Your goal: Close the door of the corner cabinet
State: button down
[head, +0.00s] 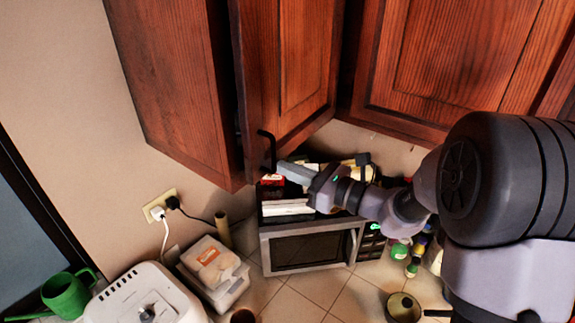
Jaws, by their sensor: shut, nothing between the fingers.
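The corner cabinet door (290,70) is a dark reddish wood panel at the upper middle of the head view. It stands a little ajar, with a dark gap along its left edge beside the cabinet's left side (175,80). A black bar handle (267,150) is at its lower left corner. My gripper (284,167) is shut and empty. Its tip is just right of the handle's lower part, by the door's bottom edge. I cannot tell whether it touches the handle or the door.
A microwave (310,248) with boxes on top stands below the door. Another wooden cabinet door (450,60) is at the right. A white appliance (145,295), a plastic container (215,270) and a green watering can (66,297) fill the lower left. Bottles (412,267) stand right of the microwave.

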jog(key=shift+d, duration=0.1)
jog(key=shift+x, duration=1.25)
jog(key=shift+r, duration=0.1)
